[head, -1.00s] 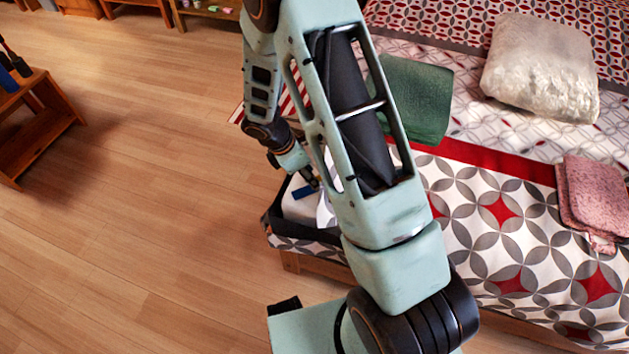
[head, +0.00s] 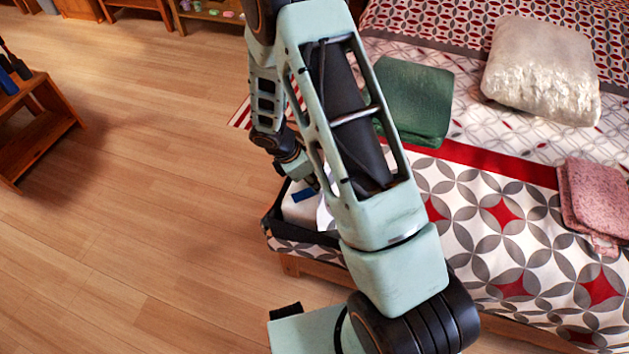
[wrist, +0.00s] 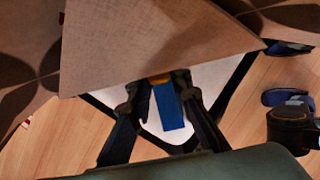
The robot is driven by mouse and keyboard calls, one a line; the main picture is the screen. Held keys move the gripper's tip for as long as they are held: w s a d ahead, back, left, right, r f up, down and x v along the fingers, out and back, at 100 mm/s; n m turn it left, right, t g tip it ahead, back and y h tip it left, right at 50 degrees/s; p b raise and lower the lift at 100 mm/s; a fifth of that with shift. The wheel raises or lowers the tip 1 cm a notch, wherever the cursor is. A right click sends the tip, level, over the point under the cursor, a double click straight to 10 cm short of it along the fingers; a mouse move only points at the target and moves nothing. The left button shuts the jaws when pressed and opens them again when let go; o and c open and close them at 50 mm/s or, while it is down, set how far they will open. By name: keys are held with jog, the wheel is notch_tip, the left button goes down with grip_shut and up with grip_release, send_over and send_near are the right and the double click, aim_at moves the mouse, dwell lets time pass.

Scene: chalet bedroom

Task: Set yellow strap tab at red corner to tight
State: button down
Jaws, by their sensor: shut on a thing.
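In the wrist view the two dark fingers of my gripper (wrist: 160,84) reach forward on either side of a blue strap (wrist: 168,108). A small piece of the yellow strap tab (wrist: 159,79) shows between the fingertips, and the gripper is shut on it. Most of the tab is hidden by the fingers and a grey-brown panel. The blue strap (head: 303,194) also shows in the head view, over white contents of a black-edged case (head: 272,222) at the bed's corner. My arm hides the gripper's tips there. I cannot make out a red corner on the case.
A grey-brown panel (wrist: 150,45) fills the upper wrist view close to the fingers. On the bed lie a green folded cloth (head: 415,100), a pale cushion (head: 540,70) and pink folded cloths (head: 595,200). The wooden floor (head: 150,220) left of the bed is clear.

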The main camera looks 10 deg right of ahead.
jog(key=shift+s+a, duration=0.15)
jog(key=shift+a, duration=0.75)
jog(key=shift+s+a, duration=0.2)
jog(key=shift+a, duration=0.75)
jog(key=shift+s+a, duration=0.15)
jog(key=shift+a, duration=0.75)
jog(key=c, duration=1.8)
grip_release()
jog(key=shift+o, duration=0.2)
jog(key=shift+r, duration=0.1)
jog(key=v, duration=1.2)
jog(key=shift+d, duration=0.2)
